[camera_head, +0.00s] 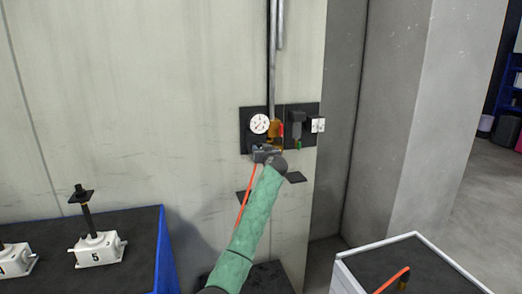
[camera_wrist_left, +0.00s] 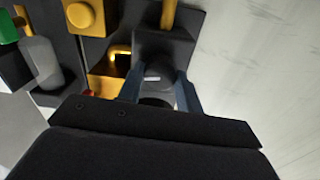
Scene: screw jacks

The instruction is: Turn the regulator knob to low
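The dark regulator knob (camera_wrist_left: 157,74), with a small white mark on it, shows in the left wrist view. The two blue-grey fingers of my left gripper (camera_wrist_left: 160,92) stand apart, one on each side of it. I cannot tell whether they press on it. In the head view my left gripper (camera_head: 266,153) is at the lower part of the wall panel, just below the round white gauge (camera_head: 259,123), and it hides the knob there. The knob's low setting cannot be read. My right gripper is not in view.
Yellow fittings (camera_wrist_left: 88,15) sit beside the knob. A dark switch box (camera_head: 298,122) is right of the gauge. A red hose (camera_head: 243,205) hangs below. A bench with a white screw jack marked 5 (camera_head: 99,250) is at left, and a white-edged table (camera_head: 425,270) at right.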

